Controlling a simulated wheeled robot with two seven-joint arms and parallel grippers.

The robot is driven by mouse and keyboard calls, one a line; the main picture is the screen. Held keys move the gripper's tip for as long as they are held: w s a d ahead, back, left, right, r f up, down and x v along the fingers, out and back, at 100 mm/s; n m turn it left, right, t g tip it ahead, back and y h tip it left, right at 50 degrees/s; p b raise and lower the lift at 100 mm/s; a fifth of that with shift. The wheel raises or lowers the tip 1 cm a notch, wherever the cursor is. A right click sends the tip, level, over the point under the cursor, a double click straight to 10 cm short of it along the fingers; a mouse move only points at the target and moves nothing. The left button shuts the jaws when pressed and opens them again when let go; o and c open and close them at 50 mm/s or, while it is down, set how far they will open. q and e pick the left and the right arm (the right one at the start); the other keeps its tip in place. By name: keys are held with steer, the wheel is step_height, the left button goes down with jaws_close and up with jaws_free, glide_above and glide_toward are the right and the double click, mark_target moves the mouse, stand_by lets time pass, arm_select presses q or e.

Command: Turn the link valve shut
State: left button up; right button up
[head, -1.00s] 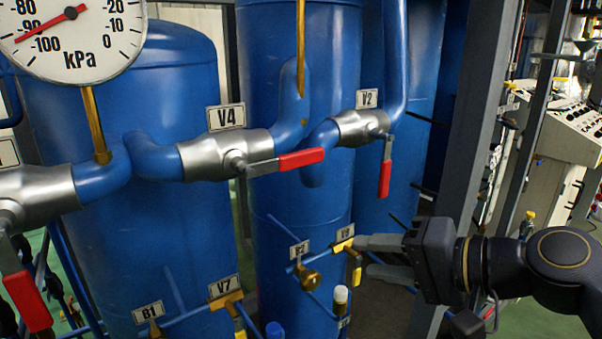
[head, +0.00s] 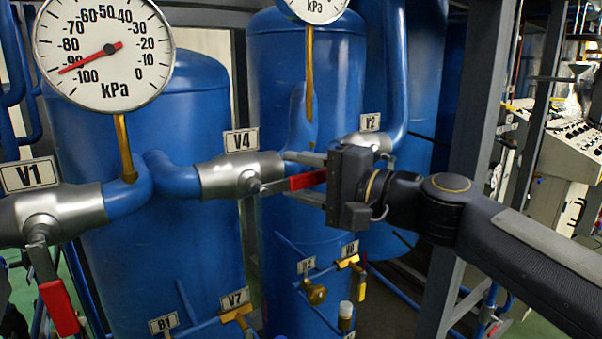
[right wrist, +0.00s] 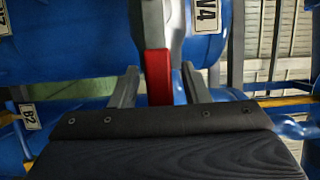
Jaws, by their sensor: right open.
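The V4 valve (head: 238,176) is a silver body in the blue pipe between two blue tanks; its plate reads V4 (head: 241,141). Its lever with a red grip (head: 308,179) points right, roughly along the pipe. My right gripper (head: 293,176) is open at the lever's outer end, one finger above the red grip and one below. In the right wrist view the red grip (right wrist: 158,76) stands between the two spread fingers (right wrist: 160,87), with a gap visible on each side. My gripper body hides the lever's tip in the head view. My left gripper is not in view.
The V2 valve (head: 372,143) sits just behind my right gripper, partly hidden. The V1 valve (head: 50,211) with a red lever is at left. A kPa gauge (head: 103,50) stands above the pipe. Small brass valves, including V7 (head: 236,313), lie below. A grey post (head: 478,130) is at right.

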jaws_close()
steer(key=shift+f, duration=0.1)
stand_by(0.3)
steer(key=shift+f+b, duration=0.25)
steer(key=shift+b, duration=0.4)
steer(key=s+a+f+m+t+h+b, duration=0.1)
steer(key=s+a+f+m+t+b, duration=0.1)
steer(key=m+b, duration=0.9)
steer(key=s+a+f+m+t+h+b, duration=0.1)
steer(key=a+f+m+t+b, duration=0.3)
steer(key=m+b, duration=0.7)
steer(key=shift+s+f+t+b, duration=0.6)
steer(key=shift+t+b, duration=0.7)
steer(key=shift+b, duration=1.05)
steer(key=shift+s+r+m, duration=0.1)
steer(key=shift+r+m, duration=0.1)
steer(key=shift+m, duration=0.2)
